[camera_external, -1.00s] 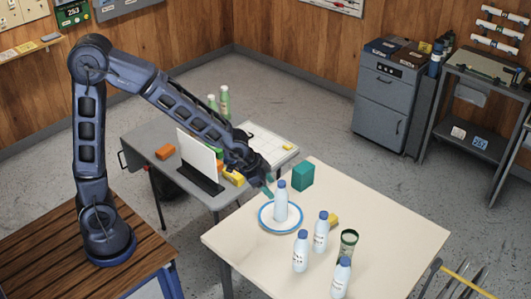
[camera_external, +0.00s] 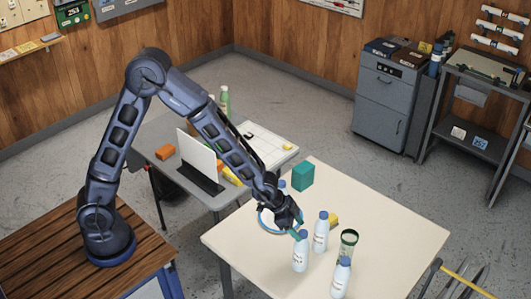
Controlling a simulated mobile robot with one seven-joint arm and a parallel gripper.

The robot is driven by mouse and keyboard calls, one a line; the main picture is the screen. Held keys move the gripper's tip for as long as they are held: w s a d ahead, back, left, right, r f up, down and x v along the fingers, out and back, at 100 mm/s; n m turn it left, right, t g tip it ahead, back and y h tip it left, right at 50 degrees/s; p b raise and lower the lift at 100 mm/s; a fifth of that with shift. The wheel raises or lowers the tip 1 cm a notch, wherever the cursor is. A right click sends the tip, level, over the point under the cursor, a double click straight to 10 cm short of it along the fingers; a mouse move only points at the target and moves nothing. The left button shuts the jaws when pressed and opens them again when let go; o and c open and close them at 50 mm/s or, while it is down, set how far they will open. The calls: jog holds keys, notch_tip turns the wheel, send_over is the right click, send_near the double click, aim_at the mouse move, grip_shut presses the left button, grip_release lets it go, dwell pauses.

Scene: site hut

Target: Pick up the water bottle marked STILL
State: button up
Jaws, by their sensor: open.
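Several white water bottles with blue caps stand upright on the cream table. One bottle (camera_external: 300,255) is at the front left, one (camera_external: 320,234) is just right of and behind it, and one (camera_external: 341,279) is at the front right. Another bottle (camera_external: 282,184) stands on a blue-rimmed plate (camera_external: 262,222), mostly hidden by my arm. The labels are too small to read, so I cannot tell which says STILL. My gripper (camera_external: 297,234) is open, close to the cap of the front left bottle. I cannot tell whether it touches that bottle.
A green-topped cup (camera_external: 348,243), a yellow block (camera_external: 333,219) and a teal box (camera_external: 303,176) also stand on the cream table (camera_external: 400,225). The table's right side is clear. A grey table (camera_external: 140,143) with a white panel (camera_external: 196,153) is behind my arm.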

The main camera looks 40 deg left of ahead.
aim_at(302, 232)
jog(key=shift+x, duration=2.8)
jog(key=shift+s+d, duration=0.1)
jog(key=shift+d, duration=0.05)
jog(key=shift+c, duration=0.2)
jog(key=shift+r, duration=0.1)
grip_shut()
